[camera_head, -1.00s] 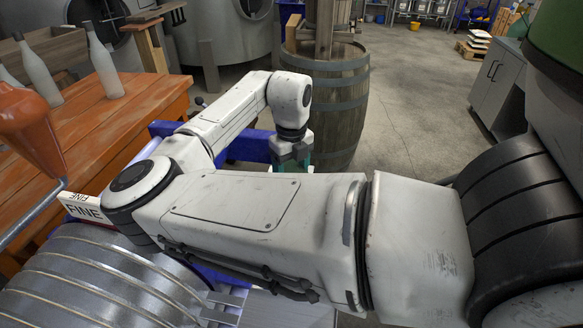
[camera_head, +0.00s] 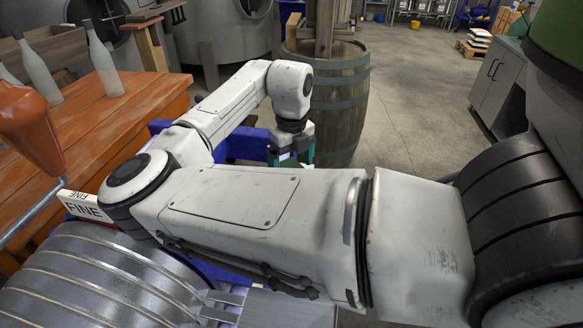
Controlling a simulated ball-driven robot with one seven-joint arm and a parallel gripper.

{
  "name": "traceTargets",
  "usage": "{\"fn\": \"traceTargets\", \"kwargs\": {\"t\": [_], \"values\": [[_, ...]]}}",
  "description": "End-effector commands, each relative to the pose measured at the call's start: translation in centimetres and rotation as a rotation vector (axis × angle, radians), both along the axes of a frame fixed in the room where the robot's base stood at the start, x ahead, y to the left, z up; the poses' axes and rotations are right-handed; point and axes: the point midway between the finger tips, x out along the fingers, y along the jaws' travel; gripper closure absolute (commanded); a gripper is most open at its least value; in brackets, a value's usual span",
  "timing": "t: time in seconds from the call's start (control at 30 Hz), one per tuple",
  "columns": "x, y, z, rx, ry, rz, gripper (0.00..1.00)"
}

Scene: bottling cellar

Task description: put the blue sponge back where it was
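I cannot make out the blue sponge in this view. My gripper (camera_head: 290,155) hangs pointing down at the end of my white arm, in front of the wooden barrel (camera_head: 338,110) and beside a blue frame (camera_head: 243,146). Its teal fingers show apart, with a small pale lilac patch between them. My own forearm hides the fingertips and whatever lies below them, so I cannot tell whether they hold anything.
An orange-brown wooden table (camera_head: 125,112) with pale bottles (camera_head: 38,70) stands at left. A ribbed metal drum (camera_head: 95,280) is at lower left, near a sign reading FINE (camera_head: 83,208). Grey cabinets (camera_head: 497,82) stand at right. The concrete floor (camera_head: 415,110) between barrel and cabinets is clear.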

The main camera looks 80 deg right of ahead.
Motion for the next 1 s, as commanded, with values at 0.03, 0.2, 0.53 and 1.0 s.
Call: {"fn": "traceTargets", "kwargs": {"t": [0.03,0.2,0.53,1.0], "values": [[0.0,-0.1,0.9,-0.003,-0.001,-0.001,0.07],[0.0,-0.1,4.5,-0.003,-0.002,-0.002,0.07],[0.0,0.0,9.5,-0.001,-0.002,-0.001,0.07],[0.0,0.0,10.2,0.0,0.0,0.0,0.07]]}}
